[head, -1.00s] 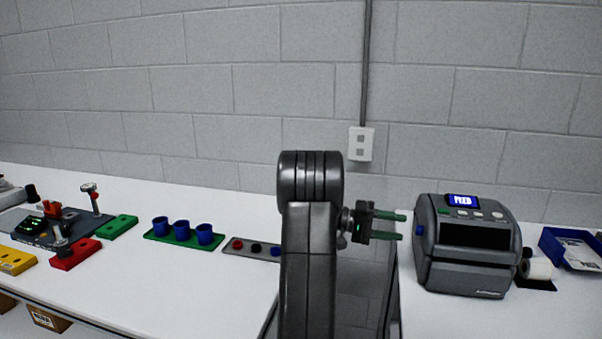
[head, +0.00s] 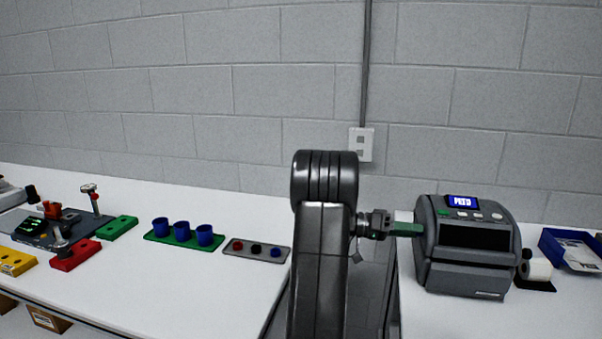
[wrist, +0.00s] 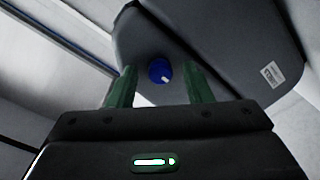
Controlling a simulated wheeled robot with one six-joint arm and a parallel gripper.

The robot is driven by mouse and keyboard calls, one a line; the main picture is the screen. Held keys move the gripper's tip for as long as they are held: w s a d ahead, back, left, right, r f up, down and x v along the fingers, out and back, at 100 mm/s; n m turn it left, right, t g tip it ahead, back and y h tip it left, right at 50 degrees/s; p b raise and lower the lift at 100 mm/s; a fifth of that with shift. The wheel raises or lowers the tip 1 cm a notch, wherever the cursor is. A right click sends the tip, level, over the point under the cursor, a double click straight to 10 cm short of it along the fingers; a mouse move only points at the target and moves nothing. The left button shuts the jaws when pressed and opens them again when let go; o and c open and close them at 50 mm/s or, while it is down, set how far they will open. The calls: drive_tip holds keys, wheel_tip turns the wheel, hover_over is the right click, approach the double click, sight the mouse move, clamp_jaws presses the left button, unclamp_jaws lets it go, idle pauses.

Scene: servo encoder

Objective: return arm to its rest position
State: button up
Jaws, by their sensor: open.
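My gripper (head: 405,229) has green fingers and points right toward the grey label printer (head: 466,268) in the head view. In that view the fingers overlap the printer's left edge, and one hides the other. In the wrist view my gripper (wrist: 160,88) shows its two green fingers apart with nothing between them. A blue knob (wrist: 160,71) with a white mark on the printer's side (wrist: 215,40) appears beyond and between the fingertips. I cannot tell how far the fingertips are from it. In the head view the knob is hidden behind the fingers.
The left table (head: 215,285) holds a green tray with blue cups (head: 182,233), a grey button strip (head: 257,249) and a fixture board (head: 50,228). A gap separates it from the right table (head: 420,315). A blue bin (head: 572,250) stands right of the printer.

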drive_tip(key=shift+w+a+m+p, duration=0.1)
drive_tip(key=shift+a+m+p, duration=0.3)
drive_tip(key=shift+m+p, duration=0.55)
drive_tip(key=shift+w+a+m+p, duration=0.15)
drive_tip(key=shift+a+m+p, duration=0.35)
drive_tip(key=shift+m, duration=0.8)
drive_tip(key=shift+w+a+m+p, duration=0.1)
drive_tip(key=shift+a+m+p, duration=0.2)
drive_tip(key=shift+m+p, duration=0.7)
